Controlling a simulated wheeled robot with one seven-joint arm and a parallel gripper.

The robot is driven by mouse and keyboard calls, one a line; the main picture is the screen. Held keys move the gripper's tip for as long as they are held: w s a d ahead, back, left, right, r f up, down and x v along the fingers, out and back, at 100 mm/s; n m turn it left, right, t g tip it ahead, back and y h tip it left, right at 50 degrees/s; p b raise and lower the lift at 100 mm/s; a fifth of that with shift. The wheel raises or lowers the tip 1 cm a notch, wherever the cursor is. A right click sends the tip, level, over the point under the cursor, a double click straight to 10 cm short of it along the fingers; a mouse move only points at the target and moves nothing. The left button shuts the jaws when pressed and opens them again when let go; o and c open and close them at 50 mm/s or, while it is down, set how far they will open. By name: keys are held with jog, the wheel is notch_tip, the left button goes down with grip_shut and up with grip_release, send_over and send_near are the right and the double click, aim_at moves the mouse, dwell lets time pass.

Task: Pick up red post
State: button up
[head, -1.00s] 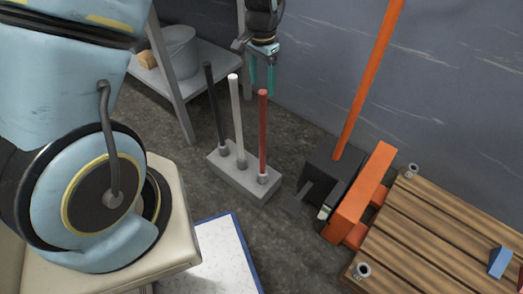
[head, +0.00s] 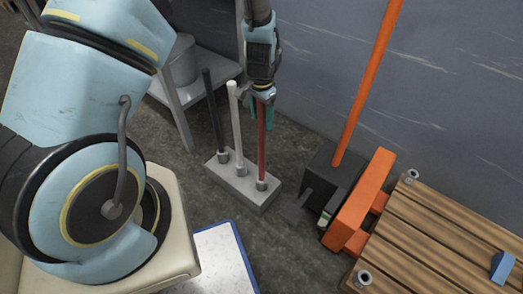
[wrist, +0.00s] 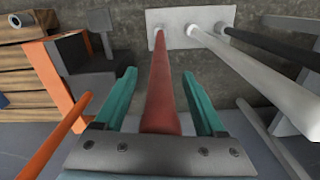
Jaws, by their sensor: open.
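The red post (head: 262,140) stands upright in the right socket of a light grey base block (head: 232,184) on the floor. A white post (head: 236,125) and a black post (head: 214,115) stand in the same block to its left. My gripper (head: 262,104) is at the upper part of the red post, pointing down. In the wrist view the red post (wrist: 164,95) runs between the two teal fingers of my gripper (wrist: 160,98), with a gap on each side. The fingers are open. The top of the red post is hidden by the gripper in the head view.
An orange-handled pallet jack (head: 362,200) stands to the right, beside a wooden pallet (head: 440,240). A grey shelf (head: 205,70) with a bucket (head: 183,60) is behind left. The wall is close behind. A blue-edged white board (head: 222,262) lies on the floor in front.

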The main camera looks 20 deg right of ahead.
jog(key=shift+c, duration=0.2)
grip_shut()
dwell(0.3)
